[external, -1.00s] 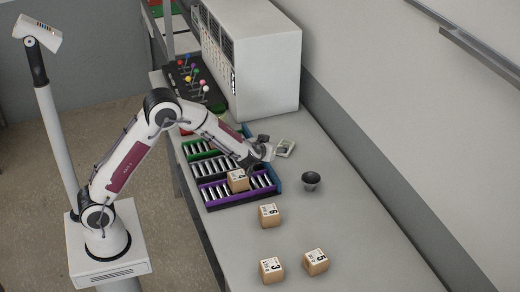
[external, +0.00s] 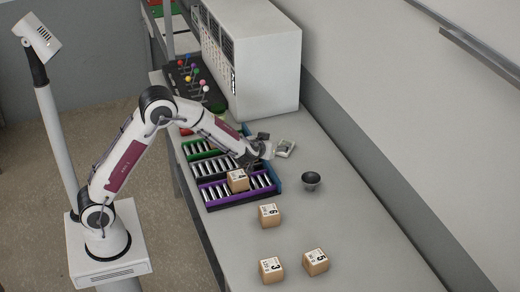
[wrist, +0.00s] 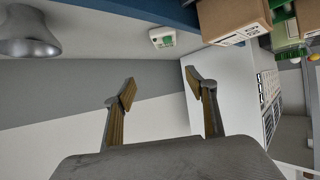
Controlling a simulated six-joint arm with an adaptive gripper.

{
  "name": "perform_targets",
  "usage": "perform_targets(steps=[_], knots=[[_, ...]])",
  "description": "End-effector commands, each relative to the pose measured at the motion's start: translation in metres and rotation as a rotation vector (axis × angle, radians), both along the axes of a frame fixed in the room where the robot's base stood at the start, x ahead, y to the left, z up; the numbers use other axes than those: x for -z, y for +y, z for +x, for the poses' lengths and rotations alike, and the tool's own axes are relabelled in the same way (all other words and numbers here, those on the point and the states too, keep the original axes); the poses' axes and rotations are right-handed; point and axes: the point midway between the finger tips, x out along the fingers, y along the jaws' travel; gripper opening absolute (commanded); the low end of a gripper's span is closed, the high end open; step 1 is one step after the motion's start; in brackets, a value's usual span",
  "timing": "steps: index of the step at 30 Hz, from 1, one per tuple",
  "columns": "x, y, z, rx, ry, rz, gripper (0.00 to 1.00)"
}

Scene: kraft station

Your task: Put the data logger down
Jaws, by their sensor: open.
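The data logger appears to be the small white device with a green face (wrist: 162,37) at the top of the wrist view. It also shows as a small pale device (external: 285,148) lying on the bench in the external view. My gripper (wrist: 160,80) is open, with its two fingers spread and nothing between them. In the external view my gripper (external: 265,145) is just left of the device and apart from it, by the far end of the roller racks.
A cardboard box (external: 238,180) sits on the purple-edged roller rack (external: 215,207). Several cartons (external: 269,215) are nearer the front. A large white cabinet (external: 265,80) stands behind.

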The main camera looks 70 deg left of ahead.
Motion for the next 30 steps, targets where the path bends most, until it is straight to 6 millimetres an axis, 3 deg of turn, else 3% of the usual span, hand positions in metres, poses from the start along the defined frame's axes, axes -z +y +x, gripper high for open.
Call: perform_targets(steps=[8, 14, 23, 30], knots=[[-0.053, -0.041, -0.001, 0.16, -0.059, -0.075, 0.56], [-0.09, -0.078, -0.014, 0.298, -0.079, -0.135, 0.56], [-0.133, -0.129, -0.056, 0.485, -0.064, -0.204, 0.56], [-0.154, -0.164, -0.105, 0.614, -0.014, -0.244, 0.56]])
